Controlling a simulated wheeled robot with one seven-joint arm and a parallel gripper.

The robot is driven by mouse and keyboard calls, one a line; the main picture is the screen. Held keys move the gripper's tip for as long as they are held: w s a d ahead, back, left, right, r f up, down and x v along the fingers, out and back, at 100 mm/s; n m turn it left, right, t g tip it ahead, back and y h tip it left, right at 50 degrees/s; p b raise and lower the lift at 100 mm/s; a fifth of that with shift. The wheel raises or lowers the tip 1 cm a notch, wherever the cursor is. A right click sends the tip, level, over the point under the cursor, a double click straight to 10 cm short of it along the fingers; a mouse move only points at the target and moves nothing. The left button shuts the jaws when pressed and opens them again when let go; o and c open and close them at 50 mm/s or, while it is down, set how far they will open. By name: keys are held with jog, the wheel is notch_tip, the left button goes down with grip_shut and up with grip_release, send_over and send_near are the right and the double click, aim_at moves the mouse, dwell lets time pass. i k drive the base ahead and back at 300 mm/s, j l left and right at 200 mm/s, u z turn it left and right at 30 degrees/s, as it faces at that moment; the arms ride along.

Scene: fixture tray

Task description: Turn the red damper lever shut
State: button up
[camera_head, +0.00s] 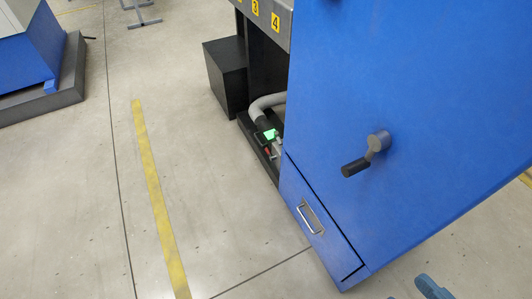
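A small red part (267,151), possibly the red damper lever, shows low in the gap left of the blue cabinet. It is too small for me to tell its shape or which way it is turned. It sits by a green-lit box (270,134) and a grey hose (266,103). The cabinet's edge may hide part of it. My gripper cannot be made out in this view.
The large blue cabinet (430,80) fills the right side. A dark crank handle (355,168) sticks out from it, above a drawer (312,222). A black box (226,78) stands behind the gap. The floor (220,220) left of the cabinet is clear, with a yellow line (158,205).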

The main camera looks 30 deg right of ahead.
aim_at(272, 158)
jog(key=u, duration=0.3)
jog(key=i+u, duration=0.35)
jog(key=i, duration=1.55)
jog(key=i+j+z, duration=0.1)
jog(key=i, duration=0.85)
jog(key=i+z, duration=0.1)
jog(key=z, duration=0.75)
jog(key=i+j+z, duration=0.1)
jog(key=z, duration=0.35)
